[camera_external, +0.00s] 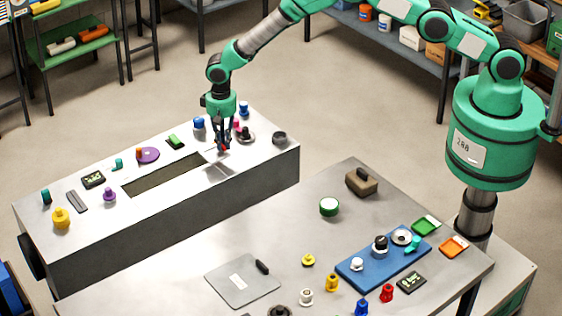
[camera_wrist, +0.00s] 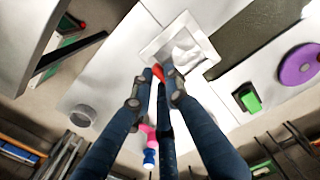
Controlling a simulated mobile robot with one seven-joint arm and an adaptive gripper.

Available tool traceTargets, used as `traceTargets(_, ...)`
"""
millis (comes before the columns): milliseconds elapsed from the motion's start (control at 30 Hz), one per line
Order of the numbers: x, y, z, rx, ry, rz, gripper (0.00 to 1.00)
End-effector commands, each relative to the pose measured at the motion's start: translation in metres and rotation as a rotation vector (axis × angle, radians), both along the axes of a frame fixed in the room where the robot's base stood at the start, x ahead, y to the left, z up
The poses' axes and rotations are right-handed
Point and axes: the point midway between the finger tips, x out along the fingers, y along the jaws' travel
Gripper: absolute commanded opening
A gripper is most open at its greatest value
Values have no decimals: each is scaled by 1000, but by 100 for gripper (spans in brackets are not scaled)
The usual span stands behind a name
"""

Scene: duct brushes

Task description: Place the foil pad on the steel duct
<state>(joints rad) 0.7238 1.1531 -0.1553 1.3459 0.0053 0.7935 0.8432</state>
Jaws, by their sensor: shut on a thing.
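The steel duct (camera_external: 262,177) is the long grey box at the left, with a rectangular opening in its top. My gripper (camera_external: 222,149) points down over its right part, and its fingers (camera_wrist: 160,78) are shut on a small red grip (camera_wrist: 158,71). A square silvery pad with a pale border, the foil pad (camera_wrist: 182,48), shows just beyond the fingertips in the wrist view; the red grip appears to belong to it. In the external view the pad (camera_external: 218,168) shows beside the opening. I cannot tell whether it touches the duct top.
The opening (camera_external: 160,176) is left of the gripper. A purple disc (camera_external: 148,155), a green block (camera_external: 175,142), a blue piece (camera_external: 199,123) and a dark round cup (camera_external: 279,138) stand on the duct. The front table holds a blue board (camera_external: 362,276) and several small parts.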

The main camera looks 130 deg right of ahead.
Motion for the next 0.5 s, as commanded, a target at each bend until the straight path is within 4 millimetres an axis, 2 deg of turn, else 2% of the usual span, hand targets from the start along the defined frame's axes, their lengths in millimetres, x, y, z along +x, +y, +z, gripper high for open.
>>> traceTargets(200, 12, -10, -2, 0, 0, 0, 0)
traceTargets(500, 14, -12, -2, 0, 0, 0, 0)
